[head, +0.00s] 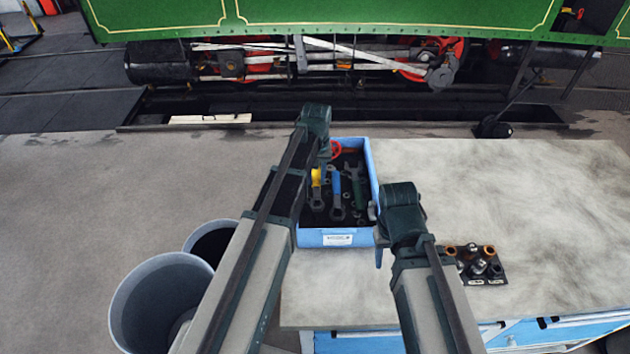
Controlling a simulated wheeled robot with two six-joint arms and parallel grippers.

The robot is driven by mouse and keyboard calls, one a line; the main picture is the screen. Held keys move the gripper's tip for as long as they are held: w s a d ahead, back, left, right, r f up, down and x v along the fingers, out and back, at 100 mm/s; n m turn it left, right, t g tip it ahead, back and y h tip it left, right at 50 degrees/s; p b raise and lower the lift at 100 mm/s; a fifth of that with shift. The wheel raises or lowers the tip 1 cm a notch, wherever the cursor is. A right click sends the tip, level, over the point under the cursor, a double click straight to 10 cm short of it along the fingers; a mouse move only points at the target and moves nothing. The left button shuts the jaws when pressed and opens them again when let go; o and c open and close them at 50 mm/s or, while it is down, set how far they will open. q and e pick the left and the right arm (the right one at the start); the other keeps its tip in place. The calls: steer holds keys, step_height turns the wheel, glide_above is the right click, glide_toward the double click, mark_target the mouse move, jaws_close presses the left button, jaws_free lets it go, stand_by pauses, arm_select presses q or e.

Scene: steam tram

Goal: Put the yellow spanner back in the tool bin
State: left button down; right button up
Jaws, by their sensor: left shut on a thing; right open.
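The blue tool bin (372,160) stands on the workbench, with a white label on its near wall. The yellow spanner (316,177) shows at the left inside the bin's outline, its yellow handle toward the far end and its dark head toward me. My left gripper (324,155) is over the far left part of the bin, shut on the yellow spanner's handle end; my wrist hides most of the fingers. I cannot tell whether the spanner touches the bin floor. My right gripper (375,232) is open and empty beside the bin's near right corner.
A blue spanner (337,187), a green-handled tool (358,187) and a red wheel-like part (335,149) lie in the bin. A dark tray of fittings (474,266) sits at the right on the workbench (520,190). Grey buckets (125,305) stand at the left. The green tram (330,14) is behind.

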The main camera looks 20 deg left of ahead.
mark_target(314, 175)
arm_select(q)
steer(key=shift+w+a, duration=0.35)
steer(key=shift+w, duration=0.3)
steer(key=shift+w+a+f, duration=0.1)
steer(key=shift+w+a, duration=0.05)
steer(key=shift+w, duration=0.1)
steer(key=shift+w+a, duration=0.25)
steer(key=shift+w, duration=0.3)
steer(key=f+b, duration=0.3)
steer(key=shift+s+d+f+b, duration=0.1)
steer(key=shift+s+f+b, duration=0.15)
steer(key=shift+f+b, duration=0.1)
steer(key=shift+f, duration=0.1)
steer(key=c, duration=0.6)
jaws_free()
